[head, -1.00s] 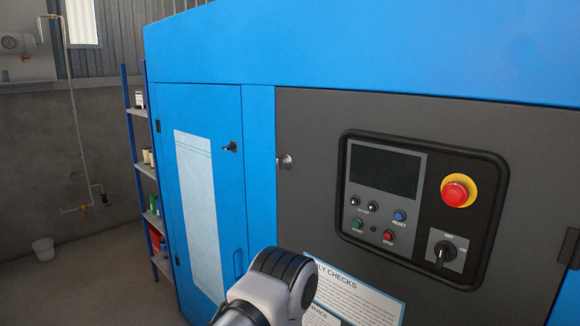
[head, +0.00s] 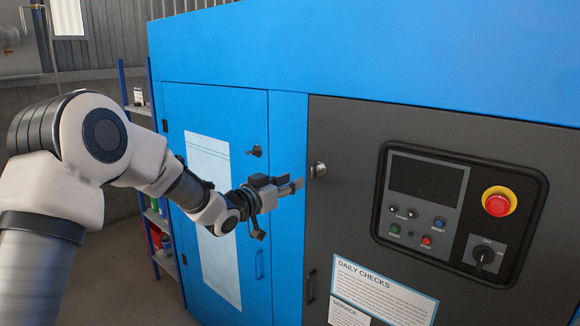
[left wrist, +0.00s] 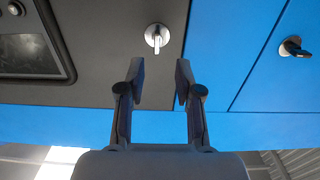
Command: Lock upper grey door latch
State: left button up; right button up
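The upper latch (head: 318,169) of the grey door (head: 345,130) is a small silver fitting near the door's left edge. It also shows in the left wrist view (left wrist: 157,38), as a round base with a short lever lying along the picture's vertical. My left gripper (head: 297,184) is just left of the latch in the head view. In the left wrist view the gripper (left wrist: 160,82) has its two fingers apart with nothing between them, and the latch shows beyond the fingertips, apart from them. My right gripper is not in view.
The blue door (head: 215,115) on the left has a dark latch (head: 255,151) and a handle (head: 259,264). A control panel (head: 455,205) with a red emergency button (head: 497,202) is right of the grey latch. A label sheet (head: 380,290) is below. A shelf (head: 136,110) stands behind my arm.

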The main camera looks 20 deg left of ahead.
aim_at(312, 171)
pick_arm(q)
jog(key=x, duration=0.2)
jog(key=p+x, duration=0.1)
jog(key=x, duration=0.2)
jog(key=p+x, duration=0.1)
jog(key=x, duration=0.2)
jog(key=shift+d+r, duration=0.25)
jog(key=shift+r, duration=0.05)
grip_shut()
